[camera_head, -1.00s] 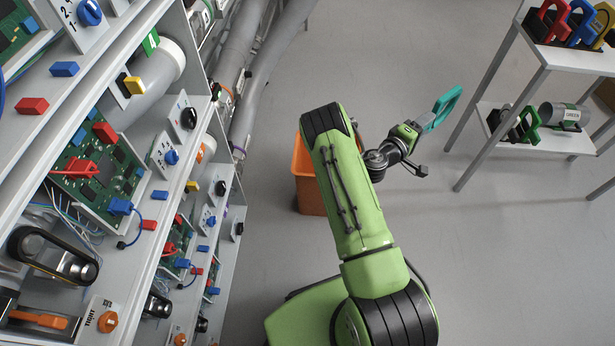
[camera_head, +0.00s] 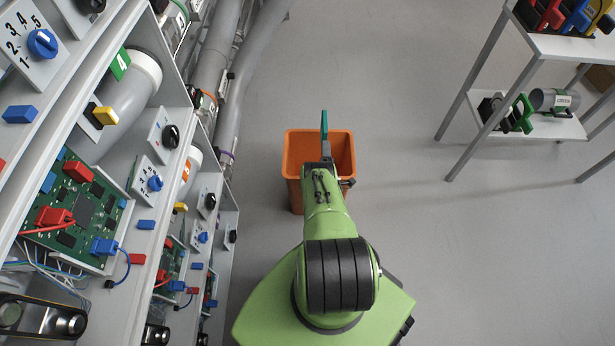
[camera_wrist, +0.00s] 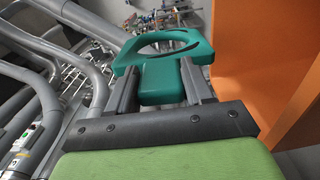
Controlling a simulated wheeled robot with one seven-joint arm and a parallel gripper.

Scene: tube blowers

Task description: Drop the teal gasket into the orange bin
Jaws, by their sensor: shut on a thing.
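The teal gasket (camera_head: 324,124) shows edge-on in the head view, over the orange bin (camera_head: 343,140) as seen from above. My gripper (camera_wrist: 160,85) is shut on this tab, one finger on each side. The orange bin's wall (camera_wrist: 265,60) fills the right of the wrist view, beside the gasket. My arm covers part of the bin's opening and front in the head view. How high the gasket is relative to the rim is hard to tell.
A tall shelf (camera_head: 190,130) with circuit boards, knobs and colored blocks lines the left. Grey pipes (camera_head: 215,70) run behind it. The floor between bin and rack is clear.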

